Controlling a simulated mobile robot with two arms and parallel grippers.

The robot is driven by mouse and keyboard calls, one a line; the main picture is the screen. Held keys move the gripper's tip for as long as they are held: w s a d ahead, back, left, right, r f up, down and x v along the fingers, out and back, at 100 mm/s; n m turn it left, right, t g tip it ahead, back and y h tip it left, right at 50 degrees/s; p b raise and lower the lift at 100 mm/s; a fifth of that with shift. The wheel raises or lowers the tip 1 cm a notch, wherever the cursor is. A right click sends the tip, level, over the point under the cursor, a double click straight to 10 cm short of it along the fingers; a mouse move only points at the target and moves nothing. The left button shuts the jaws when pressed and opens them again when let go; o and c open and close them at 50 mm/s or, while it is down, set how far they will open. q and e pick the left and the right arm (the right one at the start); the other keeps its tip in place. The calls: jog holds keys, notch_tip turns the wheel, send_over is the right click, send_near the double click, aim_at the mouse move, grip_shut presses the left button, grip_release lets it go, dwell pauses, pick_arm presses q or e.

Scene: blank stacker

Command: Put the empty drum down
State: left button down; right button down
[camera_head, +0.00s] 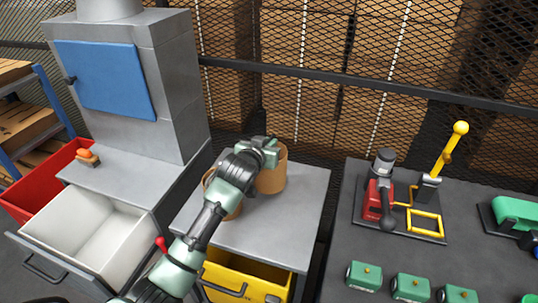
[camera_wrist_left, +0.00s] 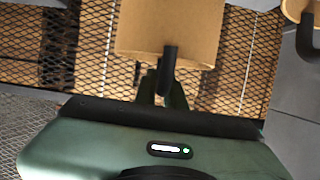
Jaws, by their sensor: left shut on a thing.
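A brown cylindrical drum (camera_head: 272,178) is at the back of the grey-topped table (camera_head: 304,205). My left gripper (camera_head: 262,150) is shut on this drum near its top. The held drum also shows upright in the left wrist view (camera_wrist_left: 170,35), with the fingers at its near side. I cannot tell whether its bottom touches the table. A second brown drum (camera_head: 229,206) stands to the left on the same table, partly hidden behind my left arm. My right gripper is not in view.
A yellow drawer (camera_head: 240,281) is under the table. A grey machine with a blue door (camera_head: 106,80) and a white open drawer (camera_head: 92,240) stands left. A dark bench (camera_head: 344,225) with a red press (camera_head: 372,203) and green blocks stands right. A mesh fence runs behind.

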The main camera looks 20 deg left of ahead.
pick_arm(q)
jog(key=shift+f, duration=2.25)
jog(key=shift+f, duration=0.15)
jog(key=c, duration=1.5)
grip_release()
